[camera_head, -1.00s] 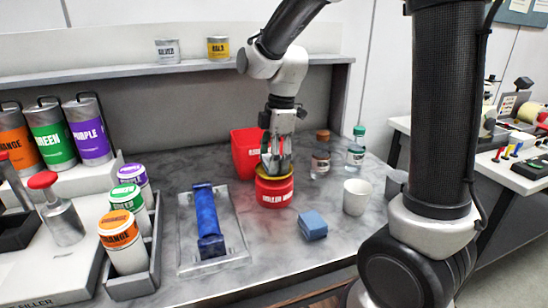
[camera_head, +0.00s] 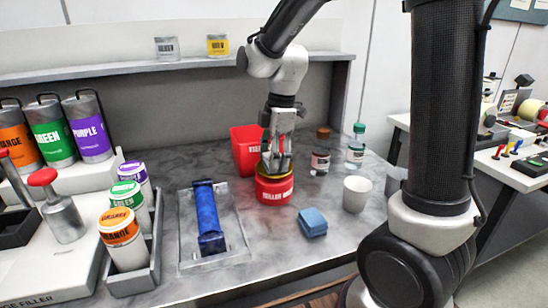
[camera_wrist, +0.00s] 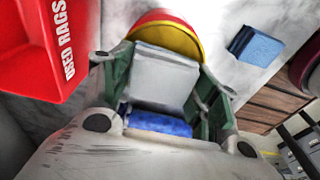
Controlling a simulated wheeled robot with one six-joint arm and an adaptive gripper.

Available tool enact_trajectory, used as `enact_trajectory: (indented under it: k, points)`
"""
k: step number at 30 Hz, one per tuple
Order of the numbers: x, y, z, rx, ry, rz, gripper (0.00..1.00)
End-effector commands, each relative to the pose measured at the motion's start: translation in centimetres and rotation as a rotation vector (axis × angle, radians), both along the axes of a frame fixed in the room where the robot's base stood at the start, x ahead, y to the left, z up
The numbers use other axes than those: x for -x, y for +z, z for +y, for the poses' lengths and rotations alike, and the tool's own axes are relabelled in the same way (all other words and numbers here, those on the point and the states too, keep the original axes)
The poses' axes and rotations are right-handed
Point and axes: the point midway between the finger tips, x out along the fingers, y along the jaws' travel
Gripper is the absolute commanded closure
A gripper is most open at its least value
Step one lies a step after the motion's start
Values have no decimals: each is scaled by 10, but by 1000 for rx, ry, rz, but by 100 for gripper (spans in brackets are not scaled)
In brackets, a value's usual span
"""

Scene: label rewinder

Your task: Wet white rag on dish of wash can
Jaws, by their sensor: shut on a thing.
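The wash can (camera_head: 275,190) is red with a yellow-rimmed dish on top. It stands upright on the marbled bench. Its yellow rim (camera_wrist: 186,36) shows at the top of the wrist view. My gripper (camera_head: 276,164) points down over the dish. It is shut on the white rag (camera_wrist: 163,78), a pale folded block between the fingers in the wrist view. In the head view the rag (camera_head: 268,161) is a small pale patch at the fingertips, at the level of the dish. Whether it touches the dish bottom is hidden.
The red used-rags bin (camera_head: 245,150) stands close behind and left of the can. A blue folded cloth (camera_head: 312,222) and white cup (camera_head: 357,194) are to its right, with bottles (camera_head: 320,160) behind. A tray (camera_head: 186,232) with a blue roller lies left.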

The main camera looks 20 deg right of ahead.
Motion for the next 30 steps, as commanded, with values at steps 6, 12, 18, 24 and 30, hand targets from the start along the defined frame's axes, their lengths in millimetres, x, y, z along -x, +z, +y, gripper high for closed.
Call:
enact_trajectory:
  k: [6,12,18,24,30]
  points:
    - [-1,18,0,-1,0,-2,59]
    - [-1,36,0,-1,0,-3,59]
    - [-1,54,0,-1,1,-3,59]
    - [0,67,0,0,1,-1,59]
    - [0,69,0,0,0,-1,59]
